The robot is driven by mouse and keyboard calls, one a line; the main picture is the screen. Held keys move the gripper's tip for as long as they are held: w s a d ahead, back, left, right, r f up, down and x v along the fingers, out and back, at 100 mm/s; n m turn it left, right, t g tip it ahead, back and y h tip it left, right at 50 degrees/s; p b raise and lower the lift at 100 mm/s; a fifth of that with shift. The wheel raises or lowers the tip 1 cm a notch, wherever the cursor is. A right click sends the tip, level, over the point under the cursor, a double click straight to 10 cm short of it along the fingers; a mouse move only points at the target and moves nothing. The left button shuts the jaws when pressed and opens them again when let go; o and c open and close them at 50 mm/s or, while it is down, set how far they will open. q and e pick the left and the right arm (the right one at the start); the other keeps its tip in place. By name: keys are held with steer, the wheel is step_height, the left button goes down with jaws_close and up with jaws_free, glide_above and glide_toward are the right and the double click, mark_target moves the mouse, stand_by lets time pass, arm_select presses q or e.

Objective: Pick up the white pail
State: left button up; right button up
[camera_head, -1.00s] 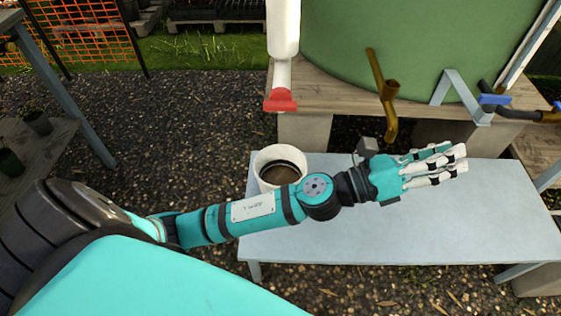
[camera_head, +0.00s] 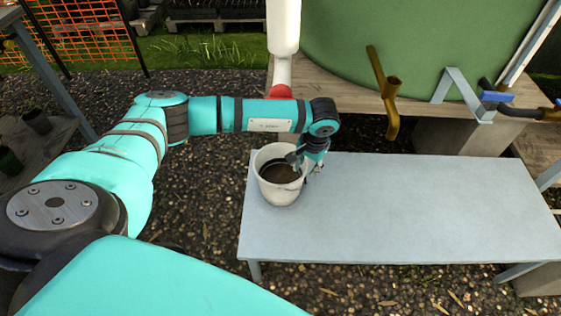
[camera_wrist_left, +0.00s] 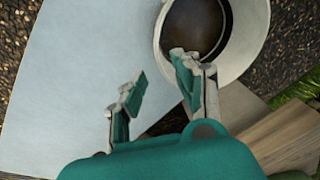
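The white pail (camera_head: 280,193) stands upright at the left end of the grey bench (camera_head: 420,205); its inside looks dark brown. It also shows at the top right of the left wrist view (camera_wrist_left: 247,38). My left gripper (camera_head: 307,163) is at the pail's right side, reaching down from above. In the left wrist view the gripper (camera_wrist_left: 157,80) is open, with its fingers spread. One finger overlaps the pail's opening and the other is outside, over the bench. Whether either finger touches the wall cannot be told. My right gripper is not in view.
A big green tank (camera_head: 400,45) stands on a wooden platform (camera_head: 350,98) behind the bench. A brass tap (camera_head: 390,95) and a white pipe (camera_head: 283,28) with a red end hang close behind. The bench's middle and right are clear.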

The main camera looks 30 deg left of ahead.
mark_target(300, 183)
arm_select(q)
steer(key=f, duration=0.2)
steer(key=f+b, duration=0.1)
steer(key=f, duration=0.2)
steer(key=a+f, duration=0.1)
steer(key=f, duration=0.2)
steer(key=shift+w+a+f+b, duration=0.1)
steer(key=shift+w+f+b, duration=0.1)
steer(key=shift+w+b, duration=0.1)
steer(key=shift+s+a+f, duration=0.15)
steer(key=shift+f, duration=0.5)
steer(key=f, duration=0.1)
steer(key=f+b, duration=0.1)
steer(key=shift+a+f, duration=0.25)
steer(key=shift+f, duration=0.15)
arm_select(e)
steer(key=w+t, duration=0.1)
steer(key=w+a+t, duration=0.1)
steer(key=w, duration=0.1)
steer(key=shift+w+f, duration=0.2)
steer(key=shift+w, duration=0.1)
arm_select(q)
steer(key=shift+c, duration=0.4)
jaws_close()
